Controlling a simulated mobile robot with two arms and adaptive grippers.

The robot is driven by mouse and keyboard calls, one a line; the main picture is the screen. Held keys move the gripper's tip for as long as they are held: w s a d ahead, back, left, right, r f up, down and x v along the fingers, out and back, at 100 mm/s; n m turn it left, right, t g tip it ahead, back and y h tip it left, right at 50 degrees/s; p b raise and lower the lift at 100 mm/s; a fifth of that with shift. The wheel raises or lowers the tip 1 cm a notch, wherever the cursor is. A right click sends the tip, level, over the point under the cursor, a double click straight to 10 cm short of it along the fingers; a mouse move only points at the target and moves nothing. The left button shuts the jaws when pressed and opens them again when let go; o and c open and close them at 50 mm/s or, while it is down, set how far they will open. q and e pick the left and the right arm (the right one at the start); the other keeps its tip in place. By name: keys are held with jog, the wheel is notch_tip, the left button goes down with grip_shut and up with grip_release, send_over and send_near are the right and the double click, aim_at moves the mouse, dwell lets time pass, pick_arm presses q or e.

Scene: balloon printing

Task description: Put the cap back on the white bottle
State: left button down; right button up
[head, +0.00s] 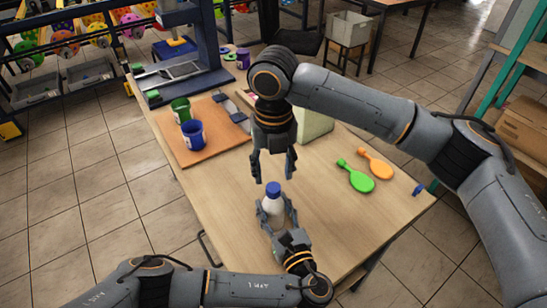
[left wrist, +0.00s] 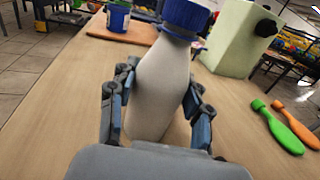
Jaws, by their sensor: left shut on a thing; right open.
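The white bottle (head: 273,207) stands upright on the wooden table, and it also shows in the left wrist view (left wrist: 158,85). The blue cap (head: 273,188) sits on top of the bottle; its ribbed side shows in the left wrist view (left wrist: 186,16). Whether it is screwed tight I cannot tell. My left gripper (head: 276,212) is shut on the bottle's body, with a finger on each side in the left wrist view (left wrist: 157,100). My right gripper (head: 273,178) points down, open and empty, just above the cap.
A brown board (head: 203,146) holds a blue cup (head: 193,135) and a green cup (head: 181,111). A pale green box (head: 314,124) stands behind my right gripper. Green (head: 357,177) and orange (head: 376,165) paddle-shaped objects lie to the right. The table's left front is clear.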

aim_at(273, 187)
jog(key=shift+f, duration=2.3)
